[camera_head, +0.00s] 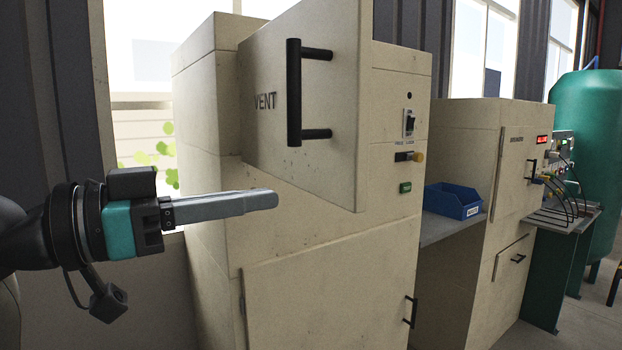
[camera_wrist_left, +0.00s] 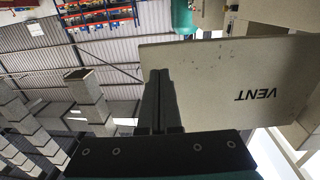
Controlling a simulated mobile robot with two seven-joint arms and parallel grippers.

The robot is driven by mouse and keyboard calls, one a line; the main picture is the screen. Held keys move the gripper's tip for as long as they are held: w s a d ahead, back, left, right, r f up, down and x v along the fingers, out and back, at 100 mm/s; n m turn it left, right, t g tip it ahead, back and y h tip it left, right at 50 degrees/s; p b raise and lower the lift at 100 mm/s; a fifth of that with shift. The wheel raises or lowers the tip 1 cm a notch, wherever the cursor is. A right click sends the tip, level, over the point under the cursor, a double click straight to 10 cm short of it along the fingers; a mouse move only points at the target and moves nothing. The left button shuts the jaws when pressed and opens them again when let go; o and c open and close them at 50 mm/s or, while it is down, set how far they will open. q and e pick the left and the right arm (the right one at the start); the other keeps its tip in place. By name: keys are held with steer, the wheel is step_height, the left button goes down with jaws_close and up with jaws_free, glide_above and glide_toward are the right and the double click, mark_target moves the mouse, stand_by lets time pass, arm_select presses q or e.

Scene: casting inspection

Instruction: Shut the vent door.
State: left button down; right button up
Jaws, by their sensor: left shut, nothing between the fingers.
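The vent door (camera_head: 262,130) is a beige panel marked VENT with a black bar handle (camera_head: 294,92). In the head view it stands open, swung out from the front of the beige cabinet (camera_head: 330,285). My left gripper (camera_head: 276,199) is shut and empty, its fingers pointing right, at the level of the door's lower edge. In the left wrist view the fingers (camera_wrist_left: 158,82) overlap the edge of the door (camera_wrist_left: 225,85), whose VENT lettering appears upside down. I cannot tell whether the fingers touch the door. My right gripper is not in view.
The cabinet front has a switch (camera_head: 410,122), a yellow knob (camera_head: 418,156) and a lower door with a handle (camera_head: 410,312). To the right are a blue bin (camera_head: 452,202) on a shelf, a second cabinet (camera_head: 480,150) and a green tank (camera_head: 585,110). A window is behind.

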mark_target(334, 188)
arm_select(q)
steer(key=p+x, duration=0.1)
steer(key=x, duration=0.6)
steer(key=shift+p, duration=0.35)
steer(key=shift+w+d, duration=0.1)
